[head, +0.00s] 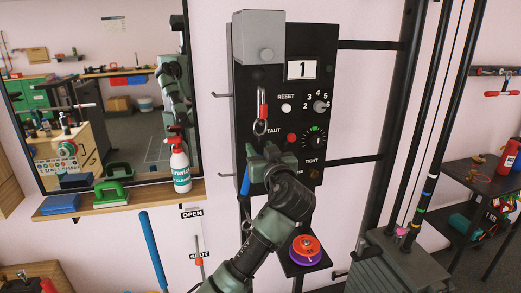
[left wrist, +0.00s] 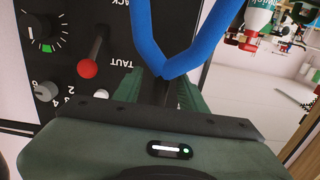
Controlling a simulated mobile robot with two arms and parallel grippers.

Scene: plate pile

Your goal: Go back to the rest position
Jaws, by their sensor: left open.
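My left gripper (head: 262,155) is in front of the lower left of a black control panel (head: 295,82) in the head view. In the left wrist view the dark green fingers (left wrist: 163,90) stand apart. A blue V-shaped cord or handle (left wrist: 172,60) shows between and beyond the fingertips; whether it touches them I cannot tell. A bit of blue (head: 245,180) also shows beside the gripper in the head view. A red knobbed lever (left wrist: 90,65) is near the fingers in the left wrist view. My right gripper is not in view.
A red-handled clip (head: 262,108) hangs on the panel above the gripper. Orange and purple discs (head: 306,250) lie on a small black shelf below. A wooden shelf (head: 150,195) with a spray bottle (head: 180,165) is left, under a mirror. Black poles (head: 425,120) stand right.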

